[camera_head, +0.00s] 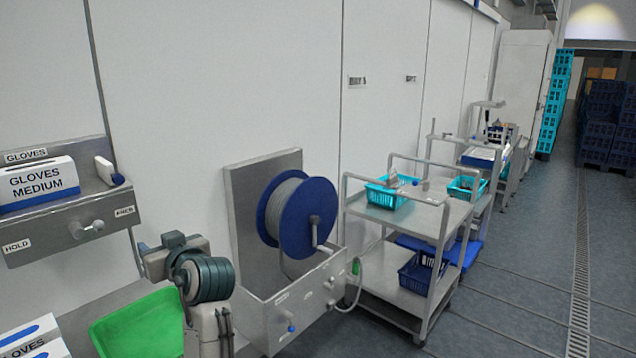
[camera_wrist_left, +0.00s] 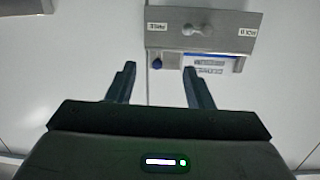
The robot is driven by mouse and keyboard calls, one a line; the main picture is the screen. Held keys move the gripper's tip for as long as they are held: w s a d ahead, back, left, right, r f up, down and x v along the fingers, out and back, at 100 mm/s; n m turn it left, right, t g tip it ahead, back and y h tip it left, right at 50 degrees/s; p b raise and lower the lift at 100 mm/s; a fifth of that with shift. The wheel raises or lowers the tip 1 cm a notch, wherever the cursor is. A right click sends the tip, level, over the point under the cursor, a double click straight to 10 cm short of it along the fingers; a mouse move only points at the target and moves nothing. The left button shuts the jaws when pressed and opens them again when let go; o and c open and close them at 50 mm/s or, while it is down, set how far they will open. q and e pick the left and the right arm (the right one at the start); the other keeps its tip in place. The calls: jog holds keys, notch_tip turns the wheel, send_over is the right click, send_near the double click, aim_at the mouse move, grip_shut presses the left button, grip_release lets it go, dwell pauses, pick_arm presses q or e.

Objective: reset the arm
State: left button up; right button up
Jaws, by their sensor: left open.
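My left arm rises at the lower left of the head view, and its left gripper (camera_head: 158,243) points toward the white wall below the glove shelf. In the left wrist view the two dark fingers of the left gripper (camera_wrist_left: 160,83) stand apart with nothing between them. Beyond them is the glove shelf (camera_wrist_left: 240,20), which appears upside down there, with a glove box (camera_wrist_left: 212,64). My right gripper is in neither view.
The steel glove shelf (camera_head: 118,205) is left of the gripper. A green tray (camera_head: 140,325) lies below it. A blue hose reel (camera_head: 300,212) stands close to the right. A steel cart (camera_head: 405,215) with a turquoise basket (camera_head: 380,195) is farther right. Open floor (camera_head: 520,270) lies beyond.

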pick_arm(q)
jog(key=s+f+m+g+h, duration=0.1)
jog(key=s+f+m+h, duration=0.1)
jog(key=s+f, duration=0.45)
jog(key=s+f+m+g+h, duration=0.1)
jog(key=s+f+h, duration=0.15)
jog(key=f, duration=0.75)
jog(key=s+f+m+g+h, duration=0.1)
jog(key=s+f+m, duration=0.1)
jog(key=s+f, duration=0.45)
jog(key=s+d+f+m+g+h, duration=0.25)
jog(key=s+f, duration=0.45)
jog(key=s, duration=0.5)
jog(key=s+d+f+m+g+h, duration=0.25)
jog(key=s+f, duration=0.35)
jog(key=s, duration=0.5)
jog(key=a+f+g, duration=0.1)
jog(key=a+f, duration=0.1)
jog(key=f, duration=1.3)
jog(key=a+f, duration=0.2)
jog(key=f, duration=1.3)
jog(key=s+f+g, duration=0.1)
jog(key=s+f, duration=1.7)
jog(key=f, duration=0.1)
jog(key=shift+s+a+f+n+h, duration=0.3)
jog(key=shift+s+a+n+h, duration=0.05)
jog(key=shift+a+n+h, duration=0.1)
